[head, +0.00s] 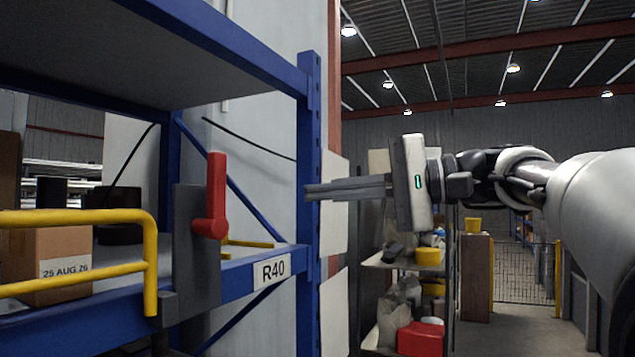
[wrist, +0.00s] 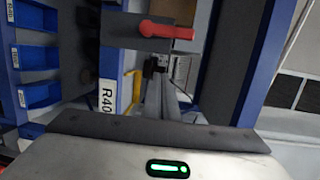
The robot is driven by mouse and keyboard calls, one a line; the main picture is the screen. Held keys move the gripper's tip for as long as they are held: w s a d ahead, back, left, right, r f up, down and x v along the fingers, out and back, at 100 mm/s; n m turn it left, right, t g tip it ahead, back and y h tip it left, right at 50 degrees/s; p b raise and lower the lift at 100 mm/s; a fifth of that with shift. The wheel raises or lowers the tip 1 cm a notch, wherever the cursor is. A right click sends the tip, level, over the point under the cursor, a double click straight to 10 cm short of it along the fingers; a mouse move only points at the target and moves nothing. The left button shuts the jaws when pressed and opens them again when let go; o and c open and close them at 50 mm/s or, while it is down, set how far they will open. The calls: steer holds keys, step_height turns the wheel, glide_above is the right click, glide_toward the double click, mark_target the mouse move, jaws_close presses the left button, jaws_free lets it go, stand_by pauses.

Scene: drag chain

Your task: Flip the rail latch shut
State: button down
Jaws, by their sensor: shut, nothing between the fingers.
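The red rail latch (head: 216,198) stands upright on a dark grey plate (head: 190,250) at the shelf's front edge, its lever pointing up from a round pivot. The latch also shows in the wrist view (wrist: 168,30), near the top. The yellow rail (head: 150,250) lies left of the plate, its rounded end close to it. My gripper (head: 308,191) is shut and empty, to the right of the latch at about the height of the lever, with its fingers pointing left, in front of the blue upright. In the wrist view the fingers (wrist: 158,85) point up the picture toward the latch, apart from it.
A blue upright (head: 309,130) and a shelf beam with an R40 label (head: 271,270) frame the bay. A cardboard box (head: 62,262) sits behind the yellow rail. A cart with red and yellow items (head: 420,338) stands at the right. The space between fingers and latch looks clear.

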mark_target(210, 196)
steer(key=r, duration=0.1)
steer(key=r+y, duration=0.1)
steer(key=r, duration=0.1)
steer(key=shift+w+d+n+g, duration=0.1)
steer(key=shift+d+n+g, duration=0.1)
steer(key=shift+n+g, duration=0.15)
steer(key=shift+a+f, duration=0.1)
steer(key=s+a+p, duration=0.1)
steer(key=s+a, duration=0.1)
steer(key=a, duration=0.9)
steer(key=shift+a, duration=0.15)
